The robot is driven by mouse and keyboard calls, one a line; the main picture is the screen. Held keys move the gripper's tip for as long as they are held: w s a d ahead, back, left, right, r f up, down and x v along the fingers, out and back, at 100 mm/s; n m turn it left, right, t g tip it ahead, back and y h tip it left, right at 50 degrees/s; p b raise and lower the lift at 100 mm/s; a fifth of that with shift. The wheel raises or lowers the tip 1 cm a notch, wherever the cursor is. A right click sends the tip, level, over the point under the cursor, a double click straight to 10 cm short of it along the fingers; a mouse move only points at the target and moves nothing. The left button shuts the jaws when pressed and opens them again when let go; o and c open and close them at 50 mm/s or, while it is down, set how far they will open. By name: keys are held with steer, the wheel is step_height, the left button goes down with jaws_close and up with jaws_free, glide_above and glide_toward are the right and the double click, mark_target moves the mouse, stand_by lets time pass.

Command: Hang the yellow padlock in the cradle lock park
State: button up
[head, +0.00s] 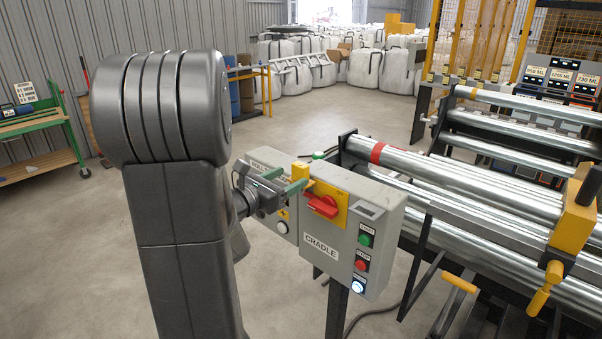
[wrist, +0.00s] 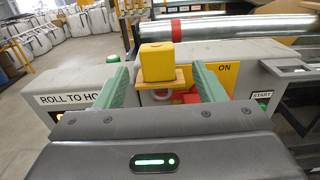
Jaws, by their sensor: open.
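The yellow padlock (wrist: 158,62) is a small block between my two green fingers in the wrist view, with a visible gap on each side. In the head view the padlock (head: 301,172) is beside the red switch handle (head: 322,206) on the box labelled CRADLE (head: 321,246). My gripper (head: 291,190) is open around the padlock; it also shows in the wrist view (wrist: 160,84). I cannot identify the cradle lock park.
A second grey box (head: 266,160) labelled ROLL stands behind the CRADLE box. Green, red and lit buttons (head: 362,263) are on the right of the CRADLE front. Long steel rollers (head: 440,168) lie close behind and right. Open floor is at the left.

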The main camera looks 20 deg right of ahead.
mark_target(305, 169)
steer(key=p+x, duration=0.2)
steer(key=x, duration=0.5)
steer(key=shift+w+d+f, duration=0.1)
steer(key=shift+w, duration=0.1)
